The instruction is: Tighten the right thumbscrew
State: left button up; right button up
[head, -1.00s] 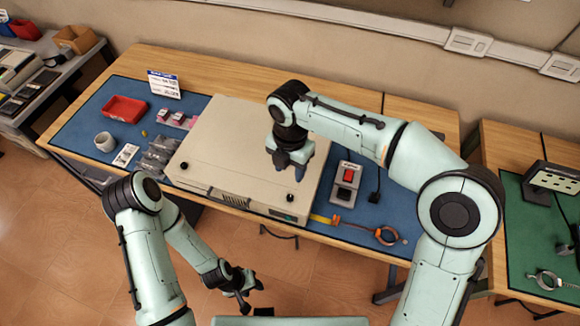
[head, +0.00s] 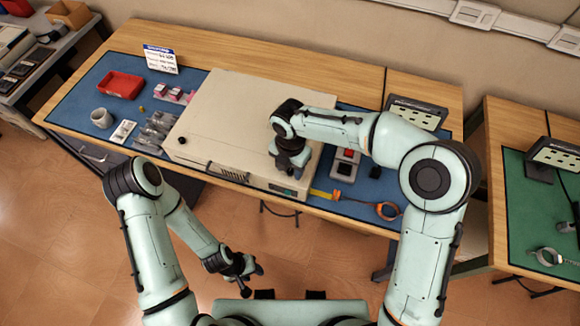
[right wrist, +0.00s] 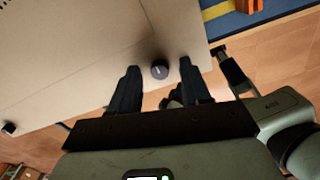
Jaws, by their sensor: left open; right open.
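The right thumbscrew, a dark round knob (right wrist: 159,70), stands on the beige case (head: 232,112) near its front right corner. In the right wrist view it shows between the two fingers of my right gripper (right wrist: 159,78), with gaps on both sides. My right gripper (head: 289,172) is open above that corner and hides this knob in the head view. The left thumbscrew (head: 182,141) is at the case's front left, and also shows in the right wrist view (right wrist: 10,128). My left gripper (head: 248,276) is open and empty, in front of the bench over the floor.
The case sits on a blue mat (head: 85,95) on a wooden bench. A red tray (head: 121,85) and a mug (head: 102,118) stand on the left.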

jog(key=shift+f, duration=0.1)
grip_shut()
